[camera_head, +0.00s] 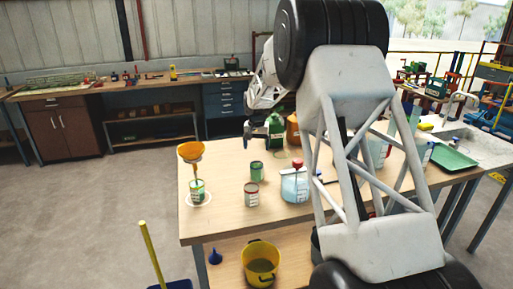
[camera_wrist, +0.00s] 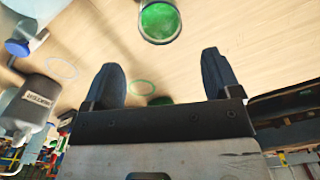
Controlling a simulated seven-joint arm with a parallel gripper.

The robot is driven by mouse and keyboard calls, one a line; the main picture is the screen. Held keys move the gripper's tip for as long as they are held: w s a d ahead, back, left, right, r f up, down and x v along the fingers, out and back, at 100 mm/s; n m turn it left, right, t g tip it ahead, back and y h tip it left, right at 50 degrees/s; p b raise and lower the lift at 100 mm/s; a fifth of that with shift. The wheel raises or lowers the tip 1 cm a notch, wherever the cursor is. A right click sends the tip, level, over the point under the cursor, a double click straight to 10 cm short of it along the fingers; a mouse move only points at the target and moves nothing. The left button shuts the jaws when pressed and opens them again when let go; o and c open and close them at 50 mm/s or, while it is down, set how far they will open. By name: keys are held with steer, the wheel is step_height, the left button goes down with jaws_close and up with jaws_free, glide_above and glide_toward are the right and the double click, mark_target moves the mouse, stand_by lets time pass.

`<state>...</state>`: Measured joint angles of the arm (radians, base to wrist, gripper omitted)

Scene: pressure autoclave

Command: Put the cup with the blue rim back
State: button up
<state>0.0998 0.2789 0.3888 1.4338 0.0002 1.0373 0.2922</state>
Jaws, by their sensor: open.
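I cannot make out a cup with a blue rim for certain in either view; my arm covers part of the table. A green cup (camera_head: 257,171) stands upright on the table, and a cup with a reddish rim (camera_head: 251,195) stands in front of it. Another cup (camera_head: 197,190) with green contents stands on a white disc under an orange funnel (camera_head: 191,151). My gripper (camera_head: 256,128) is above the table's far side. In the wrist view my gripper (camera_wrist: 162,76) is open and empty, with a cup of green contents (camera_wrist: 159,20) beyond its fingertips.
A flask with a red top (camera_head: 295,186) stands right of the cups. A green bottle (camera_head: 275,131) and an orange bottle (camera_head: 292,129) stand behind. A pale ring (camera_wrist: 62,68) and a green ring (camera_wrist: 143,87) mark bare tabletop. A yellow bucket (camera_head: 260,265) is below.

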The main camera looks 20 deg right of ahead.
stand_by(0.6)
steer(key=s+a+r+n, duration=0.15)
steer(key=s+r, duration=0.35)
steer(key=s, duration=0.5)
steer(key=s+a+r+t, duration=0.15)
steer(key=s+r, duration=0.35)
steer(key=s, duration=0.5)
steer(key=s+a+r+n, duration=0.1)
steer(key=s+a+r, duration=0.3)
steer(key=s, duration=0.5)
steer(key=s+f+n, duration=0.1)
steer(key=s, duration=1.4)
steer(key=s+a+f+t, duration=0.1)
steer(key=s+f, duration=0.1)
steer(key=s, duration=1.4)
steer(key=shift+s+a+f+n, duration=0.2)
steer(key=shift+s+a+n, duration=0.05)
steer(key=shift+a+n, duration=0.1)
